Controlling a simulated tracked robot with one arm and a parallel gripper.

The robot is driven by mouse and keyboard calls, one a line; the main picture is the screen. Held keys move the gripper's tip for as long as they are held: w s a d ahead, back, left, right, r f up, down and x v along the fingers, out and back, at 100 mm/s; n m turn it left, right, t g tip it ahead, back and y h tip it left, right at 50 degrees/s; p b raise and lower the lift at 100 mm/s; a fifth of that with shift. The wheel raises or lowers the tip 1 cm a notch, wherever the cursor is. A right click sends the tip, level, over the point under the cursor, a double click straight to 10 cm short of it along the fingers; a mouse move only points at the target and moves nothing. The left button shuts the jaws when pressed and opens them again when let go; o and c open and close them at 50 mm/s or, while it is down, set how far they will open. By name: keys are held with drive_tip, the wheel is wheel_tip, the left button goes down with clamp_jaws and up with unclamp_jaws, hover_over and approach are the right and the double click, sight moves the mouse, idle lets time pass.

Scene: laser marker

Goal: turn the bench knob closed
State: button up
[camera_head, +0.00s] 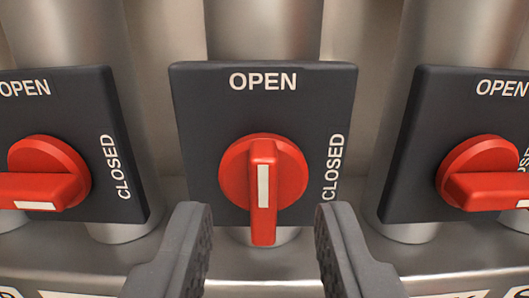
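Three red knobs show, each on a dark square plate. The middle knob (263,184) has its handle and white stripe upright, in line with the word OPEN at the top of its plate (205,95); CLOSED is printed at that plate's right edge. The left knob (45,172) and right knob (483,172) have their handles lying roughly sideways. My gripper (263,212) is open and empty. Its two dark fingers stand wide apart, low to the left and right of the middle knob's handle, with a clear gap on each side. Which knob is the bench knob cannot be told.
Thick metal cylinders (262,30) stand behind the plates. A metal ledge (250,262) with partly cut-off labels (80,294) runs along the bottom. The left plate (100,100) and right plate (425,110) are angled on either side, with gaps between them and the middle plate.

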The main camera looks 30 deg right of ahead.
sight(263, 188)
drive_tip(key=shift+x, duration=1.4)
